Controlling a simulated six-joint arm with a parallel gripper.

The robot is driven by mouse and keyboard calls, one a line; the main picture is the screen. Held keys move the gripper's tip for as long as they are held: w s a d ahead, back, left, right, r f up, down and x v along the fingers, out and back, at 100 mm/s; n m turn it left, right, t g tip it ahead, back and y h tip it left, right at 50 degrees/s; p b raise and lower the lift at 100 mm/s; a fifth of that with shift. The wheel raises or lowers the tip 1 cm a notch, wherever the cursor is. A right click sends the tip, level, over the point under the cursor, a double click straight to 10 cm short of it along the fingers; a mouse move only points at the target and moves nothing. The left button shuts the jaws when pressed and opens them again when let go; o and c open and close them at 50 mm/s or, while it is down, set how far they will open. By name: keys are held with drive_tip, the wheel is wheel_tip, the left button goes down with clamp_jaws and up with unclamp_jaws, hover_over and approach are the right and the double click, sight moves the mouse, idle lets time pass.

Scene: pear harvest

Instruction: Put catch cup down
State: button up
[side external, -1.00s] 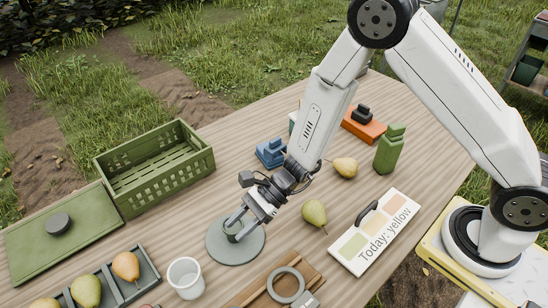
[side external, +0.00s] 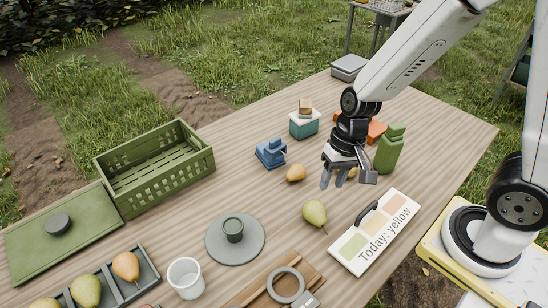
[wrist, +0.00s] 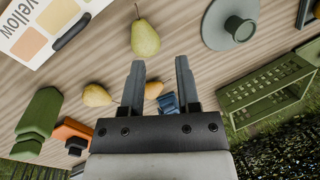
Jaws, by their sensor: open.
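My gripper (side external: 332,184) is open and empty, away from the cup toward the right, above the table near the pears. In the wrist view its two fingers (wrist: 160,64) are apart with nothing held between them. A clear white cup (side external: 185,278) stands at the table's near left.
A green pear (side external: 314,212) and a yellow pear (side external: 296,173) lie near my gripper; another yellow pear is partly hidden behind it. A green bottle-like object (side external: 390,150), blue block (side external: 271,153) and sign (side external: 375,238) surround that area. A slatted green crate (side external: 155,185) stands left.

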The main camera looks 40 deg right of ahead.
drive_tip(key=d+r+n+t+h, duration=0.2)
drive_tip(key=d+r+n, duration=0.1)
drive_tip(key=d, duration=0.3)
drive_tip(key=shift+r+n+t+h, duration=0.2)
drive_tip(key=shift+n+t+h, duration=0.1)
drive_tip(key=shift+n, duration=0.4)
idle(0.5)
